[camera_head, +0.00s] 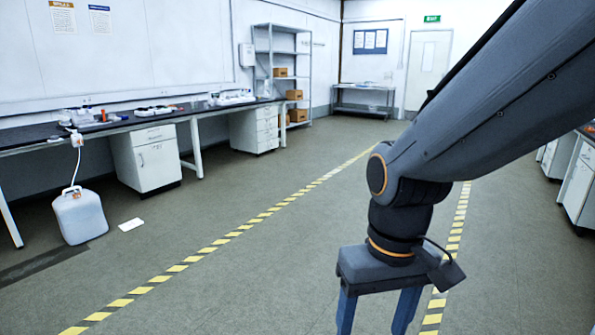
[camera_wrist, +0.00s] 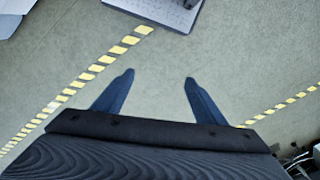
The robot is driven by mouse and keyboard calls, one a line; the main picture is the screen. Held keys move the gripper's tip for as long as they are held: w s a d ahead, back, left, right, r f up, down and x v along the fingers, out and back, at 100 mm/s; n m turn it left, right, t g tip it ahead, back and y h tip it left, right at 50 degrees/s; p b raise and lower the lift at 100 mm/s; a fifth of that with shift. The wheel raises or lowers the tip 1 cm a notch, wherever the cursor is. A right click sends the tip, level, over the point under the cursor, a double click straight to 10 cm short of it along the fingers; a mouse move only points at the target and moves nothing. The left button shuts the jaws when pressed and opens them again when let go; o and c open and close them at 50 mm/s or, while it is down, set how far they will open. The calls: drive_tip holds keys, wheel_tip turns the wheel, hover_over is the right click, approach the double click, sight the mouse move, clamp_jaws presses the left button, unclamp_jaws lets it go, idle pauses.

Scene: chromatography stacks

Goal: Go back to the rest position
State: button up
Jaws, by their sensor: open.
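My gripper (camera_wrist: 158,80) is open, with its two blue fingers apart and nothing between them in the wrist view. Bare grey floor shows behind the fingers. In the head view my arm comes in from the upper right and hangs down, and my gripper (camera_head: 378,318) points at the floor. The fingertips are cut off by the bottom edge there. My gripper touches nothing that I can see.
A dark-topped lab bench (camera_head: 160,118) with small items runs along the left wall. A white jug (camera_head: 80,217) stands on the floor by it. Metal shelving (camera_head: 279,70) with boxes stands at the back. Cabinets (camera_head: 580,185) stand at right.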

drive_tip(key=d+r+m+p, duration=0.2)
drive_tip(key=d+r+p, duration=0.5)
drive_tip(key=p, duration=0.6)
drive_tip(key=shift+s+d+r+h+p, duration=0.15)
drive_tip(key=shift+d+r+h+p, duration=0.15)
drive_tip(key=shift+d+p, duration=0.1)
